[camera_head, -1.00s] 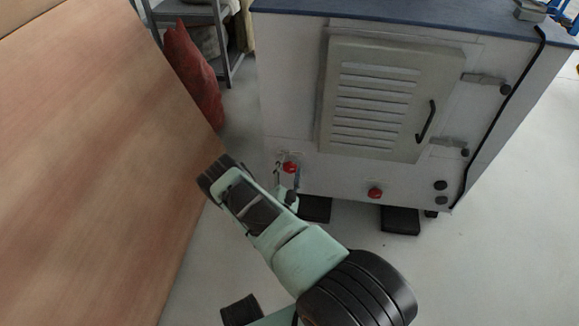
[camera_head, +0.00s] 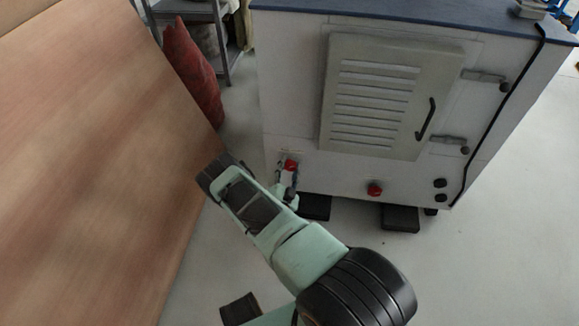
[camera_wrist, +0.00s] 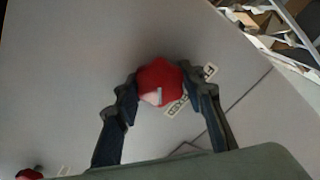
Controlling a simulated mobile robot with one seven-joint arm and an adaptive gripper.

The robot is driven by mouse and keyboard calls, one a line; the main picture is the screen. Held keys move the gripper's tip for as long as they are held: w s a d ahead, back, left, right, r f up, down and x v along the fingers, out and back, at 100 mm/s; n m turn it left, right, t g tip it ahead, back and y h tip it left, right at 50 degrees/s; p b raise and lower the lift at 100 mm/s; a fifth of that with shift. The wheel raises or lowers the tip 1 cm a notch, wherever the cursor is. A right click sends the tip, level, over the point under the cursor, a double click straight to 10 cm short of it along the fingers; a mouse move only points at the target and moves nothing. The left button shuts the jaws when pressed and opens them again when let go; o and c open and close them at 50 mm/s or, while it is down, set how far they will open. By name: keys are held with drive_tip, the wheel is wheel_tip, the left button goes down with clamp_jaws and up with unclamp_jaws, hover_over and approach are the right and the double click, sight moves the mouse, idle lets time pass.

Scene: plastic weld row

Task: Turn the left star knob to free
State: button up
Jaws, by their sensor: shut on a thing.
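The left star knob (camera_head: 291,165) is red and sits low on the left of the white cabinet front. In the wrist view the red knob (camera_wrist: 161,83) is between the two dark fingers of my gripper (camera_wrist: 160,88), which is shut on it. A pale mark shows on the knob's face. A label (camera_wrist: 191,92) with dark letters lies beside the knob, partly covered by a finger. In the head view my gripper (camera_head: 287,178) is partly hidden by my own arm. A second red knob (camera_head: 374,189) is further right on the cabinet and also shows in the wrist view (camera_wrist: 29,173).
The white cabinet (camera_head: 290,90) has a louvred door (camera_head: 350,135) with a black handle (camera_head: 427,118). A large wooden panel (camera_head: 90,160) stands close on the left. A red sack (camera_head: 190,75) and a grey shelf (camera_head: 222,45) are behind it. The floor at right is clear.

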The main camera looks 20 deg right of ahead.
drive_tip(key=n, duration=1.1)
drive_tip(key=shift+n, duration=0.3)
drive_tip(key=n, duration=0.6)
drive_tip(key=shift+w, duration=0.1)
drive_tip(key=shift+n, duration=2.7)
drive_tip(key=o, duration=1.2)
drive_tip(key=shift+c, duration=0.2)
